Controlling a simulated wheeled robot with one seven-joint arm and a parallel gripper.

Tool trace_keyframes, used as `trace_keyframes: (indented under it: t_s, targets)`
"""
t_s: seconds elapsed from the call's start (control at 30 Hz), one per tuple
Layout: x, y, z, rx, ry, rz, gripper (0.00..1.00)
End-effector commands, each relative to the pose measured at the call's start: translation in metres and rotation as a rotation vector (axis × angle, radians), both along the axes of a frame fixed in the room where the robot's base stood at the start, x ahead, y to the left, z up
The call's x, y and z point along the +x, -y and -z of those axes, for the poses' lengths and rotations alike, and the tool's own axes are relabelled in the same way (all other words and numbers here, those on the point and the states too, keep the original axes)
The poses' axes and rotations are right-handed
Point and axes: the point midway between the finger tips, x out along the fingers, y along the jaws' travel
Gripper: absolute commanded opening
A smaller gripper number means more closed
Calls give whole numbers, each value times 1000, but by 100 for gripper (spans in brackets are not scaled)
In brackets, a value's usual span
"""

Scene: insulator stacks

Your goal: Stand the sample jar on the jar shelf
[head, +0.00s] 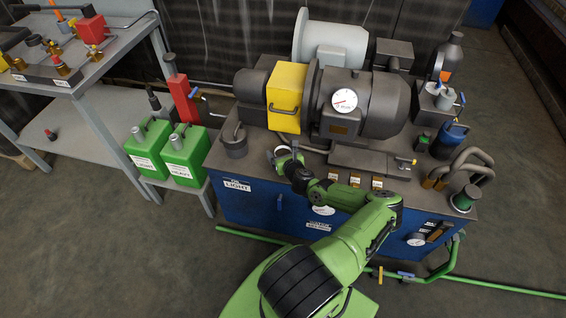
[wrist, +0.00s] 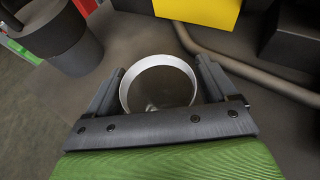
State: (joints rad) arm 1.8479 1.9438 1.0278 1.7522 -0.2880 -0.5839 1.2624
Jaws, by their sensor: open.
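A round, open-topped vessel with a pale rim (wrist: 158,86), which looks like the sample jar, stands on the dark bench top in the wrist view. My gripper (wrist: 159,68) is open, with one dark finger on each side of it. Whether the fingers touch it I cannot tell. In the head view my gripper (head: 284,155) is low over the front of the bench, left of centre. Its green body and wrist hide most of the jar there; only a pale curved edge shows. I cannot tell for certain which surface is the jar shelf.
A dark cylindrical pot (head: 234,143) stands left of my gripper. A yellow guard (head: 286,97) and grey motor (head: 365,105) rise behind it. A pipe runs close by in the wrist view. Green cans (head: 186,155) stand at the left; the grey lower shelf (head: 100,116) has free room.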

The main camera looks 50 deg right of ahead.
Motion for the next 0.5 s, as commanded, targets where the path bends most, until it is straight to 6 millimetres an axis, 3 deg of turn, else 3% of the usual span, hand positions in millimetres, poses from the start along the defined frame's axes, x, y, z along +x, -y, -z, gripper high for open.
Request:
trace_keyframes:
  t_s: [0.2, 0.5]
  targets:
    - [1, 1, -1, -1, 1, 0, 84]
    - [1, 1, -1, -1, 0, 0, 38]
